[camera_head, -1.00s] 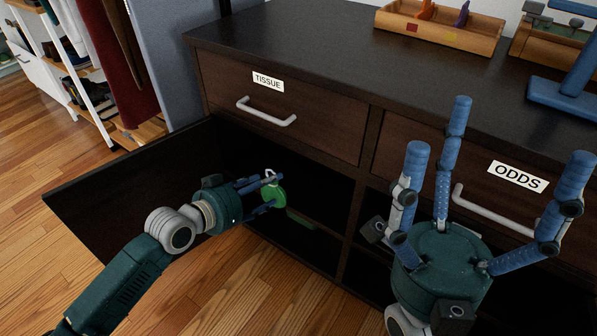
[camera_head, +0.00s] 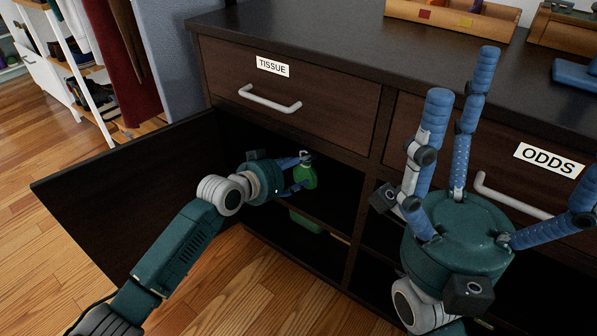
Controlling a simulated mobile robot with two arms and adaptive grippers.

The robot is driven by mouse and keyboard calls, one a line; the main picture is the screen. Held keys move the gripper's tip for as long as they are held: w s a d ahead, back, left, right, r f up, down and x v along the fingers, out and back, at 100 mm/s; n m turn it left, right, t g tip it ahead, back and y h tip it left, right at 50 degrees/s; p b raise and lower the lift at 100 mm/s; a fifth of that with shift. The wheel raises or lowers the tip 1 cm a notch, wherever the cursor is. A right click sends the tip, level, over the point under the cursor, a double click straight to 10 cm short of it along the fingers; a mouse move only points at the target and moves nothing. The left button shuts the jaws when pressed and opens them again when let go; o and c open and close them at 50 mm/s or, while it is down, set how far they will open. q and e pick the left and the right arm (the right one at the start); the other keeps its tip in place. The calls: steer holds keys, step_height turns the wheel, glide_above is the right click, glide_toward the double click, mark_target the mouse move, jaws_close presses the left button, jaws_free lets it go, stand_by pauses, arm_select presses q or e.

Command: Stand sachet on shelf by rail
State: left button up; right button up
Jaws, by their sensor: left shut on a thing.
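A green sachet (camera_head: 306,176) with a light top is held by my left gripper (camera_head: 301,172), whose blue fingers are shut on it. The gripper reaches into the open cupboard below the TISSUE drawer. The sachet is upright, above the front part of the dark inner shelf (camera_head: 334,217); I cannot tell if it touches the shelf. No rail can be made out in the dark cupboard. My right gripper (camera_head: 482,150) is open and empty, with fingers pointing up, in front of the ODDS drawer.
The cupboard door (camera_head: 130,195) stands open to the left, beside my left arm. A green object (camera_head: 306,222) lies in the lower space. The central upright divider (camera_head: 361,215) bounds the cupboard on the right. Wooden trays (camera_head: 450,20) stand on the dresser top.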

arm_select(q)
steer(key=o, duration=1.2)
